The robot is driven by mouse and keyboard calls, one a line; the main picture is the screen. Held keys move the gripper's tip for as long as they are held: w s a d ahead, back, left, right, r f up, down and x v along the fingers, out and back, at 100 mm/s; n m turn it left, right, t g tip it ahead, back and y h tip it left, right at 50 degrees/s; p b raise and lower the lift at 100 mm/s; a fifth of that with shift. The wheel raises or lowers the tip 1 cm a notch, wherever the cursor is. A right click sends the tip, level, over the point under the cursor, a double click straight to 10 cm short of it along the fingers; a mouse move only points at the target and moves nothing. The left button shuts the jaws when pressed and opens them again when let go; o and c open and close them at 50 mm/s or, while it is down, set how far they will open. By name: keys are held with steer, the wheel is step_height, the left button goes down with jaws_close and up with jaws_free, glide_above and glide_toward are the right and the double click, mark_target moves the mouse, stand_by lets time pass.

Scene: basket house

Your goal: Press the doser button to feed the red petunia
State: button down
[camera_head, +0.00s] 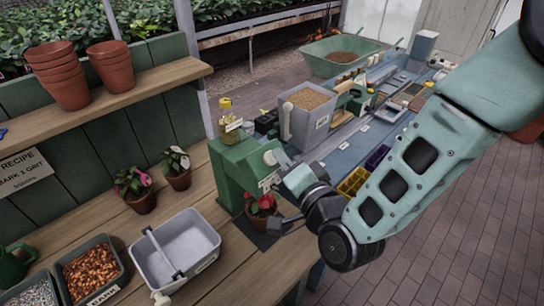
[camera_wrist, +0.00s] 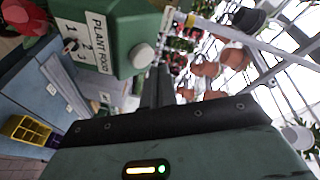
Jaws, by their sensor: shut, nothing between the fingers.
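The green doser (camera_head: 232,165) stands on the wooden bench with a bottle of yellow-green contents (camera_head: 230,115) on top. In the wrist view its face shows a PLANT FOOD label (camera_wrist: 95,38), a small dial marked 1, 2, 3 (camera_wrist: 70,45) and a round white button (camera_wrist: 143,55). The red petunia (camera_head: 262,204) sits in a pot at the doser's foot, partly behind my arm; its red bloom shows in the wrist view (camera_wrist: 22,15). My gripper (camera_wrist: 157,76) is shut and empty, its dark fingers close beside the button. Whether they touch it is unclear.
A grey caddy (camera_head: 175,250), two potted plants (camera_head: 135,190) and a bark bin (camera_head: 90,272) stand left of the doser. A grey soil bin (camera_head: 305,115) stands behind it. A yellow tray (camera_head: 353,182) lies right, near my arm. Brick floor is open at right.

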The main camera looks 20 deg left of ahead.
steer(key=shift+f, duration=0.15)
steer(key=shift+w+a+f+b, duration=0.2)
steer(key=shift+a+b, duration=0.1)
steer(key=shift+b, duration=0.3)
steer(key=shift+a+f+b, duration=0.35)
steer(key=shift+f+b, duration=0.05)
steer(key=shift+b, duration=0.2)
stand_by(0.7)
stand_by(0.4)
steer(key=shift+s+d+r, duration=0.2)
steer(key=shift+d+r, duration=0.45)
steer(key=shift+r, duration=0.05)
steer(key=shift+r, duration=0.1)
steer(key=d+r+p, duration=0.1)
steer(key=s+d+r+p, duration=0.1)
steer(key=d+r, duration=0.1)
steer(key=shift+s+d+r, duration=0.15)
steer(key=shift+r, duration=0.05)
stand_by(2.6)
